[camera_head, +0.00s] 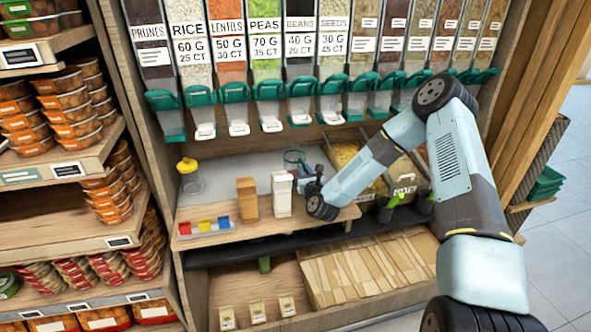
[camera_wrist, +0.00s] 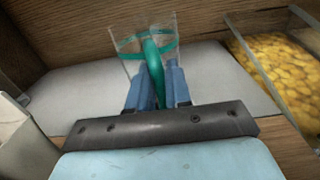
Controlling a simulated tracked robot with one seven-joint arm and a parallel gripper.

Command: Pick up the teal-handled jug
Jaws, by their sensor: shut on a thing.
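The teal-handled jug (camera_wrist: 128,45) is clear, with a teal band and a teal handle, and it stands at the end of my gripper in the wrist view. My gripper (camera_wrist: 158,88) has its two blue-grey fingers on either side of the teal handle and is shut on it. In the head view the jug (camera_head: 294,156) shows small, at the back of the counter behind my wrist. The gripper fingers partly hide the jug's lower part, so I cannot tell whether its base touches the grey surface.
A white carton (camera_head: 282,194) and a brown carton (camera_head: 247,200) stand left of my gripper. A yellow-lidded jar (camera_head: 190,177) is further left. A bin of yellow pieces (camera_wrist: 282,62) is close on the right. Teal-spouted dispensers (camera_head: 269,90) hang above the counter.

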